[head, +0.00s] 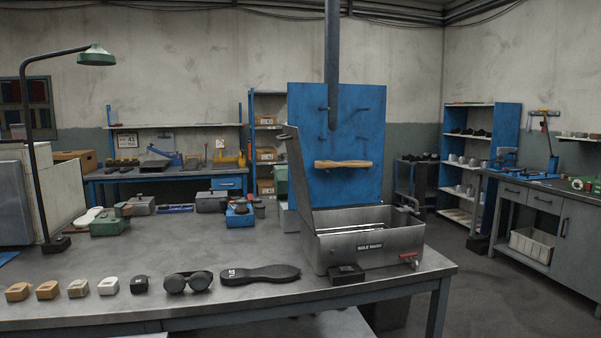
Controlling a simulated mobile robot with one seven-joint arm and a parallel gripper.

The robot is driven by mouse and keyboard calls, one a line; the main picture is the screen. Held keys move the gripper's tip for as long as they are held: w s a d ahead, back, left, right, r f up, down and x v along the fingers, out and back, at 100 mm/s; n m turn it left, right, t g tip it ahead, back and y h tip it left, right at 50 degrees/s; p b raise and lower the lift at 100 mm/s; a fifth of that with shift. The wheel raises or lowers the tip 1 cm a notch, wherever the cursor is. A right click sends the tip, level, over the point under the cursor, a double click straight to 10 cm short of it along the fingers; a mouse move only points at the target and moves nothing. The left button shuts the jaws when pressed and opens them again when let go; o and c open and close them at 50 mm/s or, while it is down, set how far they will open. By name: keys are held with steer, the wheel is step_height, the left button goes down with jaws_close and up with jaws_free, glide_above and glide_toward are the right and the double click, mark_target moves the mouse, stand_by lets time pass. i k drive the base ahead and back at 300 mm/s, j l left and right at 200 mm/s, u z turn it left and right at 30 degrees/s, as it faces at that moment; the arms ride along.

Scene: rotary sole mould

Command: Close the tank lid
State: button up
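The grey metal tank (335,253), labelled "SOLE WASH", stands at the right end of the workbench in the head view. Its lid (299,170) is open, standing steeply upright along the tank's left side and leaning slightly left. A small handle or knob (283,137) shows near the lid's top edge. The tank's opening is uncovered, with bright rails or liquid visible inside. A red-handled tap (408,257) is at its front right. My gripper is not in view.
A black sole (260,275) and a black block (347,273) lie near the tank. A blue panel (345,115) stands behind it, with a dark vertical pipe (332,60) above.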

mark_target(291, 137)
steer(key=j, duration=0.1)
steer(key=i+l, duration=0.2)
steer(key=i, duration=0.25)
steer(key=i+l, duration=0.2)
steer(key=i, duration=0.2)
steer(key=i+l+z, duration=0.1)
steer(key=i, duration=0.35)
steer(key=l, duration=0.1)
